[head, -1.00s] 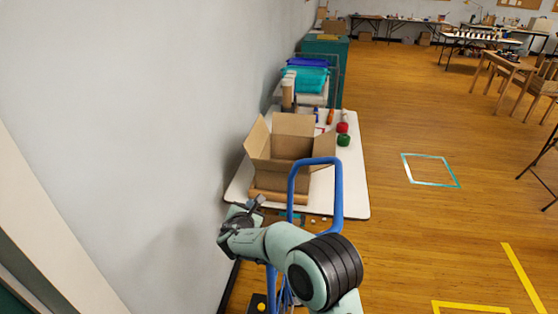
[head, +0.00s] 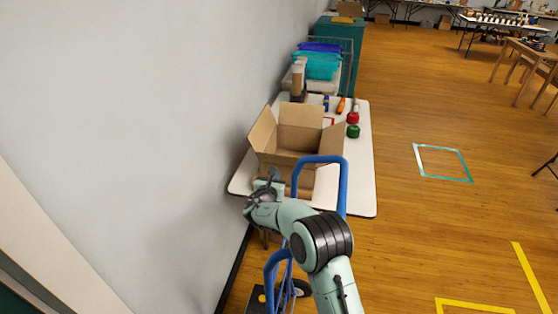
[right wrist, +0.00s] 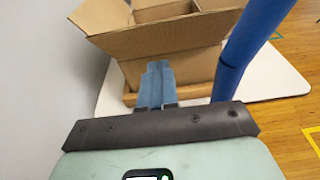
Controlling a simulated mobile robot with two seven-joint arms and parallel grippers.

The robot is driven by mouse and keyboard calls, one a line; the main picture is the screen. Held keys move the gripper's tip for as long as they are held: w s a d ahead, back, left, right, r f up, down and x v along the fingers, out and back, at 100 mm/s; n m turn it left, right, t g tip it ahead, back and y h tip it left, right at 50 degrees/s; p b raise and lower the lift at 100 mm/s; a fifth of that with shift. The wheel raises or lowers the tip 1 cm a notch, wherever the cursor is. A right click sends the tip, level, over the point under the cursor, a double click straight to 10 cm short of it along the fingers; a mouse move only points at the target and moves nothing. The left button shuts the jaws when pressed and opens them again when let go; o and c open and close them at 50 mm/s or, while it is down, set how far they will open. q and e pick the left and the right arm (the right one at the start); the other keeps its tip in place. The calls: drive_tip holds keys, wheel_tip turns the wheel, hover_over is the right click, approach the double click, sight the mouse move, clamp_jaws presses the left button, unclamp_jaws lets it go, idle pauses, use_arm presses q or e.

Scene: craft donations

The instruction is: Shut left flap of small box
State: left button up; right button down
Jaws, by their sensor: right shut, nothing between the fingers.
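The small cardboard box (head: 300,139) stands open near the wall side of a white table. Its left flap (head: 263,131) stands up and leans outward toward the wall; it also shows at the upper left of the right wrist view (right wrist: 98,16). The back and right flaps are also open. In the right wrist view the front flap (right wrist: 165,36) hangs outward toward me. My right gripper (head: 274,176) is shut and empty, in front of the box's near left corner. Its blue fingers (right wrist: 154,68) appear in front of the box's near wall. My left gripper is not in view.
A blue tubular frame (head: 343,185) rises right of my right gripper and close to the box. The white table (head: 362,180) also bears red and green round items and bottles. The wall (head: 150,130) is close on the left. Open floor lies right.

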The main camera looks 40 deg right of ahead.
sight(282, 157)
drive_tip(key=w+d+r+p, duration=0.1)
drive_tip(key=w+d, duration=0.1)
drive_tip(key=d, duration=0.1)
drive_tip(key=shift+w+r+p, duration=0.3)
drive_tip(key=shift+r+p, duration=0.05)
drive_tip(key=shift+p, duration=0.05)
drive_tip(key=shift+w+d+r, duration=0.1)
drive_tip(key=shift+w+d, duration=0.25)
drive_tip(key=shift+d, duration=0.1)
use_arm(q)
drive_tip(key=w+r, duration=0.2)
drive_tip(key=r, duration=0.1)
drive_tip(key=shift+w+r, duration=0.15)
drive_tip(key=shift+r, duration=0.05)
use_arm(e)
drive_tip(key=shift+s, duration=0.1)
